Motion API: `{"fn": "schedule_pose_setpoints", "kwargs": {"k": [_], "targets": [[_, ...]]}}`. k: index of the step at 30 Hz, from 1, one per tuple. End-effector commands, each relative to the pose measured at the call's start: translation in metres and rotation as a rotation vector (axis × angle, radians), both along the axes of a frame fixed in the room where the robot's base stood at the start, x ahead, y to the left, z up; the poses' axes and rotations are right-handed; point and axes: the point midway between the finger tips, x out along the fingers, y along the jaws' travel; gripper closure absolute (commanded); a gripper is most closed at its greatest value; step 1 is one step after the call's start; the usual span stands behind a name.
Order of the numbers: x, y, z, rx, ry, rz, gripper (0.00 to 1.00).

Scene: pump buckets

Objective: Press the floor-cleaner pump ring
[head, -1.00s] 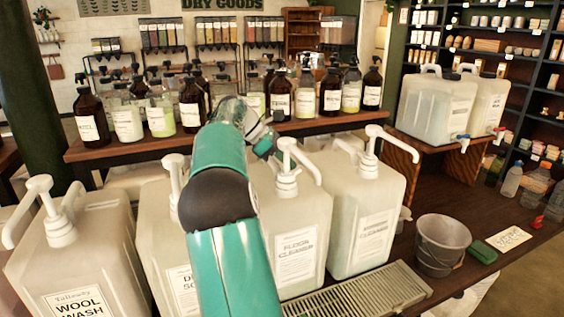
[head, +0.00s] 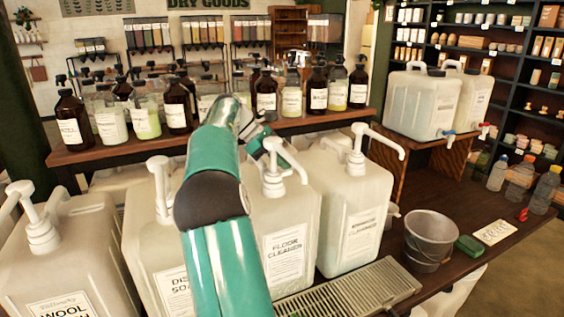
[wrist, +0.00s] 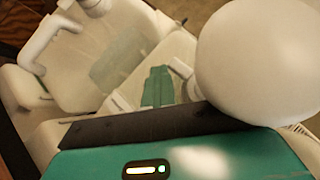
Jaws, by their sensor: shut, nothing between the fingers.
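The floor-cleaner jug (head: 283,245) is a large pale jug labelled "FLOOR CLEANER", standing behind the drip tray. Its white pump (head: 273,180) rises from the top, with a collar and a spout bending right. My gripper (head: 260,145) is shut and empty, at the pump's head in the head view; I cannot tell whether it touches. My teal arm hides the jug's left side. In the wrist view the shut teal fingers (wrist: 158,88) point away from the camera. A large white rounded shape (wrist: 262,62), very near the camera, fills the upper right; I cannot tell what it is.
The cleaner jug at right (head: 350,215) has its own white pump (head: 362,150). The dish-soap jug (head: 150,250) and wool-wash jug (head: 65,255) stand left. A metal drip tray (head: 350,290) lies in front; a grey bucket (head: 430,240) stands right. Bottles line the shelf behind.

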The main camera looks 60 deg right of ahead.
Motion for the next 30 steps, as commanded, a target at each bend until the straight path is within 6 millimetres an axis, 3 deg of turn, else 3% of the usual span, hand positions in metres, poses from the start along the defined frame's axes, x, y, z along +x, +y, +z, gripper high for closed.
{"fn": "schedule_pose_setpoints", "kwargs": {"k": [1, 11, 30], "targets": [[0.012, 0.012, -0.002, 0.024, -0.011, 0.011, 1.00], [0.013, 0.012, 0.000, 0.022, -0.013, 0.012, 1.00], [0.048, 0.011, 0.048, 0.003, -0.002, 0.001, 1.00]]}}
